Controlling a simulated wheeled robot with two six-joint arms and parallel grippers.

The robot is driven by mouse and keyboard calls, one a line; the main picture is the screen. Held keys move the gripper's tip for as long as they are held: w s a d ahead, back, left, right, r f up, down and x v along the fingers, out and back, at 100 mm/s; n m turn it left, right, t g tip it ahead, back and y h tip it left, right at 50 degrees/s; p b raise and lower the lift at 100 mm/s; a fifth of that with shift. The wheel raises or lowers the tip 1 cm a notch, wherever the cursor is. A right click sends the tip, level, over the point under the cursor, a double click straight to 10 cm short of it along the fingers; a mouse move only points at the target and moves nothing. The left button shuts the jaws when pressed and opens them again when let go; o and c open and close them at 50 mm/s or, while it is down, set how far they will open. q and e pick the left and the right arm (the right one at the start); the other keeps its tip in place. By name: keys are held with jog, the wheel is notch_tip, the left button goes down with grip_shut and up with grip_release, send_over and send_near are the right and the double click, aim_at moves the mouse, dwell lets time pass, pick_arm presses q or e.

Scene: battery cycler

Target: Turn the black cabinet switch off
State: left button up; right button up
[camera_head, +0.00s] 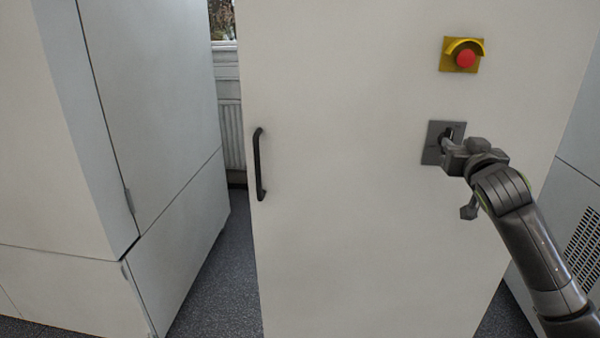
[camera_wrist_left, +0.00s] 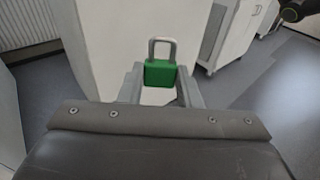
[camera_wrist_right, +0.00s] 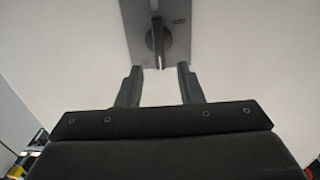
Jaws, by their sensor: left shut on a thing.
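The cabinet switch is a dark rotary knob (camera_wrist_right: 157,42) on a grey plate (camera_head: 431,156) on the white cabinet door. In the right wrist view the knob's bar stands upright, along the picture's vertical. My right gripper (camera_head: 449,147) is in front of the switch and partly hides it in the head view. Its fingers (camera_wrist_right: 159,72) are open, one on each side of the knob's lower end; I cannot tell whether they touch it. My left gripper (camera_wrist_left: 160,82) is shut on a green padlock (camera_wrist_left: 160,73) with a grey shackle. The left gripper is not in the head view.
A red emergency button (camera_head: 465,58) on a yellow base sits above the switch. A black door handle (camera_head: 259,164) is on the door's left side. Another white cabinet (camera_head: 150,110) stands at the left, with a floor gap (camera_head: 225,270) between. A vented cabinet (camera_head: 580,245) is at the right.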

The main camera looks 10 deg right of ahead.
aim_at(451, 137)
jog(key=shift+p+x, duration=0.5)
jog(key=shift+x, duration=1.95)
jog(key=shift+c, duration=0.4)
grip_shut()
